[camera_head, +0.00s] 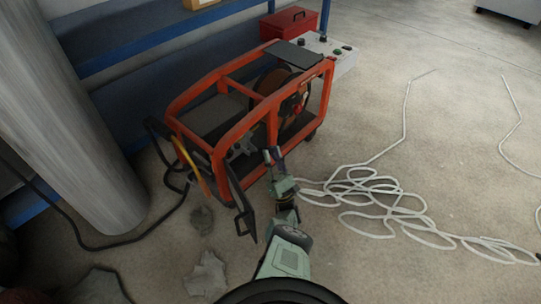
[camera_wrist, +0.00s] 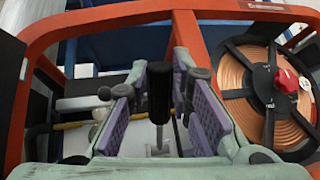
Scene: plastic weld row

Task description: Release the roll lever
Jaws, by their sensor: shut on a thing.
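The roll lever shows in the wrist view as a black cylindrical grip (camera_wrist: 160,92) standing upright between the purple pads of my gripper (camera_wrist: 160,72). My gripper is shut on this grip; the exact contact with the pads is hard to see. In the head view my gripper (camera_head: 273,156) is at the near side of the orange-framed machine (camera_head: 207,142), and the lever is hidden or too small to tell there.
A copper wire spool (camera_wrist: 240,106) with a red knob (camera_wrist: 287,79) is right of my gripper, inside the frame. A black panel (camera_head: 243,213) juts out at the machine's near end. White hose (camera_head: 365,190) lies coiled on the floor at right. A grey column (camera_head: 75,120) stands left.

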